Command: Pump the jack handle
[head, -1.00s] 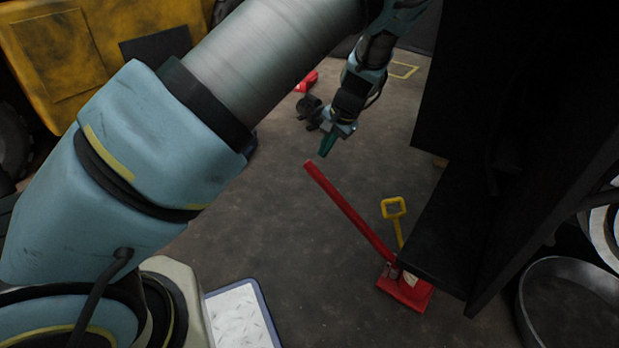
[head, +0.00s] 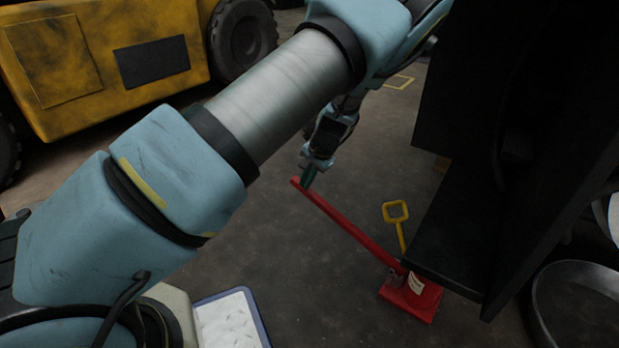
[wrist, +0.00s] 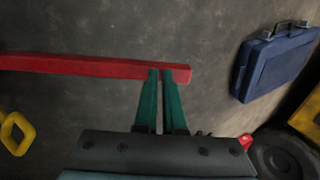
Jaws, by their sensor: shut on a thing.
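The red jack (head: 411,296) stands on the floor at the lower right of the head view, beside a black steel part. Its long red handle (head: 345,228) slopes up and to the left from the jack, and it crosses the top left of the wrist view (wrist: 80,66). My gripper (head: 308,178) is at the handle's free upper end. In the wrist view its two green fingers (wrist: 161,75) are close together at the handle, near its tip. They are shut on it.
A yellow-handled tool (head: 397,215) stands right behind the jack. A black steel structure (head: 455,220) rises at the right. A blue case (wrist: 275,62) lies on the floor in the wrist view. A yellow forklift body (head: 90,60) is at the upper left.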

